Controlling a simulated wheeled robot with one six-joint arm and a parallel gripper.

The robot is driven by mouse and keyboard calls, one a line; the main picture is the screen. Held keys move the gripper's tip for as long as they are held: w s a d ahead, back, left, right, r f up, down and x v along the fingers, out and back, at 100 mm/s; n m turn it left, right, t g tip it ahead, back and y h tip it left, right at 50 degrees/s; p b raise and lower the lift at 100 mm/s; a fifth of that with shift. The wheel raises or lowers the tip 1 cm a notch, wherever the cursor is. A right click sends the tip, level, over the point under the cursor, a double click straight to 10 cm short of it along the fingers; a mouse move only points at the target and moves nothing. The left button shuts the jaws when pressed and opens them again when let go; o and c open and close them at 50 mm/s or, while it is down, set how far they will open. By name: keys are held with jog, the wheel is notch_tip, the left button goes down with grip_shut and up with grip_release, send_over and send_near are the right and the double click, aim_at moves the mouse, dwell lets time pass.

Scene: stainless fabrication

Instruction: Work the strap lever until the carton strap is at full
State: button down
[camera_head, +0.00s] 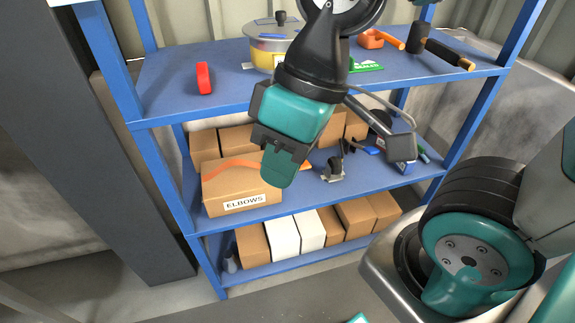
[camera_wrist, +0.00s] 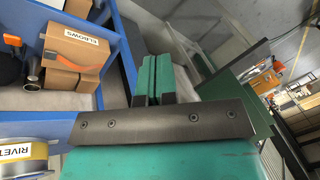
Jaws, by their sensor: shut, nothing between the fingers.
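The cardboard carton marked ELBOWS (camera_head: 225,190) sits on the middle shelf, with an orange strap (camera_head: 232,164) curving over its top. In the wrist view the carton (camera_wrist: 68,45) is at the upper left, with the strap (camera_wrist: 85,67) across it. I cannot make out a strap lever clearly; the carton's right end is hidden behind my gripper in the head view. My gripper (camera_head: 278,178) points down in front of the shelves. In the wrist view its teal fingers (camera_wrist: 153,78) are together and empty, beside the shelf and apart from the carton.
The blue shelving (camera_head: 160,110) has uprights at its front corners. A pot (camera_head: 272,45), a red object (camera_head: 204,78) and a hammer (camera_head: 440,48) are on the top shelf. A caster-like part (camera_head: 334,170) stands right of the carton. Several boxes (camera_head: 283,237) fill the bottom shelf.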

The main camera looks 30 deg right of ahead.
jog(key=m+t+h+b, duration=0.55)
jog(key=m+b, duration=0.45)
jog(key=b, duration=0.2)
send_near(307, 164)
jog(key=v, duration=0.3)
jog(key=shift+a+r, duration=0.15)
jog(key=shift+r, duration=0.15)
jog(key=b+x, duration=0.1)
jog(key=x, duration=0.9)
jog(key=shift+s, duration=0.15)
